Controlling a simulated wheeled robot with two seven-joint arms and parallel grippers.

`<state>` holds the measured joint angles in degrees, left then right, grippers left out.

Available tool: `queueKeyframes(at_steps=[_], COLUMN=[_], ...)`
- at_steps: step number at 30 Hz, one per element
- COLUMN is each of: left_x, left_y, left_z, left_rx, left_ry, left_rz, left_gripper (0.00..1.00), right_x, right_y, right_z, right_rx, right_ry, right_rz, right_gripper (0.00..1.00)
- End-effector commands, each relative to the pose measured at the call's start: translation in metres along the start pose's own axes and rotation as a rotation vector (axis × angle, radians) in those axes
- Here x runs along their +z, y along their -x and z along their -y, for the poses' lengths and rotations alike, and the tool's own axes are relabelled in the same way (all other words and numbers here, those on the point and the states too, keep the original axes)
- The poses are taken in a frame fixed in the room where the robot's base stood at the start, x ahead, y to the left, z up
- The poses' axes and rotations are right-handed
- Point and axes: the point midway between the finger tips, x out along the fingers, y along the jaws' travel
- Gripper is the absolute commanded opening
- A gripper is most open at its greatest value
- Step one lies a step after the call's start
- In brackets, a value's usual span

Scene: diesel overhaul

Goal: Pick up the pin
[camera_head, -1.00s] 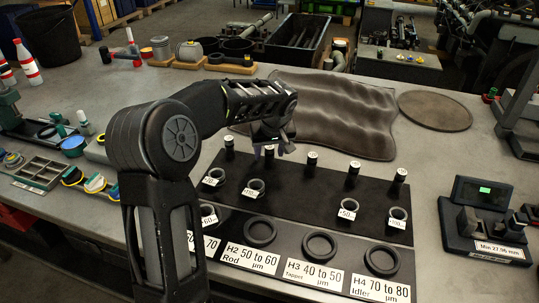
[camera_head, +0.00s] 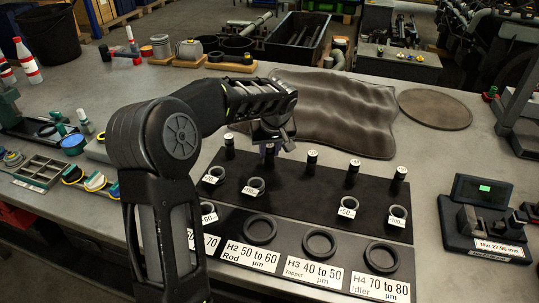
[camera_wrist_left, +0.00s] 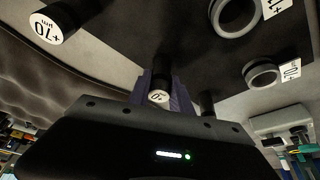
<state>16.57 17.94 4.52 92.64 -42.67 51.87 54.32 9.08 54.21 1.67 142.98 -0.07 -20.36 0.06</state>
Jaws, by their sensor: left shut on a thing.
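My left gripper (camera_head: 270,152) is over the back row of the black mat. In the left wrist view its purple fingers (camera_wrist_left: 164,94) are shut around a dark pin with a pale labelled end (camera_wrist_left: 158,97). The label is too small to read surely. In the head view the gripper mostly hides this pin, and I cannot tell whether it is clear of the mat. Other dark pins with pale tops stand upright in the row: one to the left (camera_head: 229,147) and several to the right, the nearest (camera_head: 311,160). A pin marked +70 (camera_wrist_left: 58,22) shows in the wrist view.
Small labelled rings (camera_head: 254,187) stand on the black mat (camera_head: 300,195) in front of the pins. Larger rings (camera_head: 320,244) lie by the H2 to H4 labels. A gauge with a green display (camera_head: 482,190) stands right. A wavy dark mat (camera_head: 340,105) lies behind.

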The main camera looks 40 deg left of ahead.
Motion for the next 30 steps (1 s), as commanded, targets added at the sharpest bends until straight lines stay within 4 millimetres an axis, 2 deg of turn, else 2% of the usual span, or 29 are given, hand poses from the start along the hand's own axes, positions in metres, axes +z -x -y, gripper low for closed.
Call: queueKeyframes(at_steps=[1,7,23,26,30], left_x=[0.000,0.000,-0.001,-0.003,-0.010], left_y=[0.000,0.000,0.001,0.005,0.021], left_z=[0.000,0.000,0.000,-0.001,-0.001], left_rx=[0.000,0.000,0.001,0.002,0.003], left_ry=[0.000,0.000,0.000,0.001,0.001], left_rz=[0.000,0.000,-0.001,-0.003,-0.005], left_gripper=[0.15,0.00,0.00,0.00,0.00], right_x=[0.000,0.000,0.000,0.000,0.000], right_y=[0.000,0.000,0.000,-0.001,-0.003], right_z=[0.000,0.000,0.000,0.000,-0.001], right_rx=[0.000,0.000,0.000,0.000,0.000], right_ry=[0.000,0.000,0.000,0.000,0.000], right_rz=[0.000,0.000,0.000,0.000,0.000], right_gripper=[0.65,0.65,0.65,0.65,0.65])
